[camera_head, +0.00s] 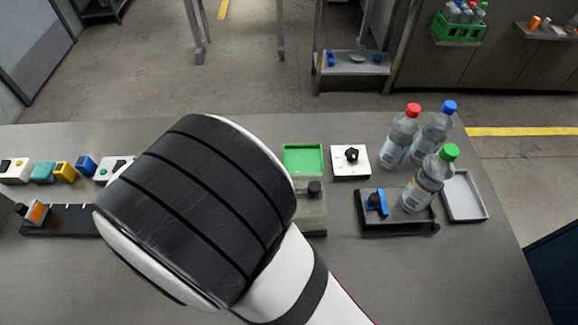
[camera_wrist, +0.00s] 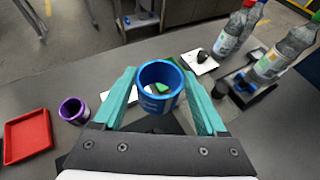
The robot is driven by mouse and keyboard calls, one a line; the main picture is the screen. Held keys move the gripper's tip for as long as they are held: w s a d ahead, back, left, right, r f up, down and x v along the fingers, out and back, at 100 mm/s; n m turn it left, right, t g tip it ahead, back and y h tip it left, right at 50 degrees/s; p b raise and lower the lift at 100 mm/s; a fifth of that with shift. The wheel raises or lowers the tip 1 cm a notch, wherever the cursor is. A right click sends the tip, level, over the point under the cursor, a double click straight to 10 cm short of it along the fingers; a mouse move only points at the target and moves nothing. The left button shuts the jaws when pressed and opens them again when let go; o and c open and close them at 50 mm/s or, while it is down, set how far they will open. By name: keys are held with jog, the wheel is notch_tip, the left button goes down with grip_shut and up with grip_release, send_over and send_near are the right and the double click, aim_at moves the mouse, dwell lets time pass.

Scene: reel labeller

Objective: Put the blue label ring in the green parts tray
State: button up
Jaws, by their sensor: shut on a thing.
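In the wrist view my gripper (camera_wrist: 159,84) has its two teal fingers shut on the blue label ring (camera_wrist: 157,104), one finger on each side. The ring is held off the table with its opening facing the camera, and a small green patch shows through it. In the head view the green parts tray (camera_head: 303,158) lies flat on the table, just right of my arm, and looks empty. My arm hides the gripper and the held ring in the head view, so I cannot tell the ring's exact height over the tray.
A purple ring (camera_wrist: 73,111) and a red tray (camera_wrist: 28,136) are at the left in the wrist view. A white plate with a black knob (camera_head: 350,161) sits right of the green tray. Several bottles (camera_head: 428,183), a dark fixture (camera_head: 398,227) and a grey tray (camera_head: 464,196) stand farther right.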

jog(key=w+d+r, duration=0.4)
jog(key=d+r, duration=0.4)
jog(key=d, duration=0.1)
jog(key=w+d+r, duration=0.4)
jog(key=d+r, duration=0.3)
jog(key=d, duration=0.2)
jog(key=w+d+f+m+g+h, duration=0.1)
jog(key=d+f+m+g+h, duration=0.25)
jog(key=f, duration=0.65)
jog(key=f+m+g+h, duration=0.2)
jog(key=f+m+g, duration=0.35)
jog(key=f, duration=0.45)
jog(key=shift+t, duration=0.3)
jog(key=w+a+f, duration=0.1)
jog(key=a+f, duration=0.1)
jog(key=a, duration=0.1)
jog(key=w+a+f, duration=0.2)
jog(key=a, duration=0.1)
jog(key=w+a+f, duration=0.1)
jog(key=a+f, duration=0.1)
jog(key=a, duration=0.1)
jog(key=shift+w+a+f, duration=0.25)
jog(key=shift+a, duration=0.15)
jog(key=shift+w+a+f, duration=0.1)
jog(key=shift+a+f, duration=0.05)
jog(key=shift+f, duration=0.95)
jog(key=shift+w+a+f, duration=0.1)
jog(key=shift+a+f, duration=0.05)
jog(key=shift+f, duration=0.9)
jog(key=shift+f, duration=0.1)
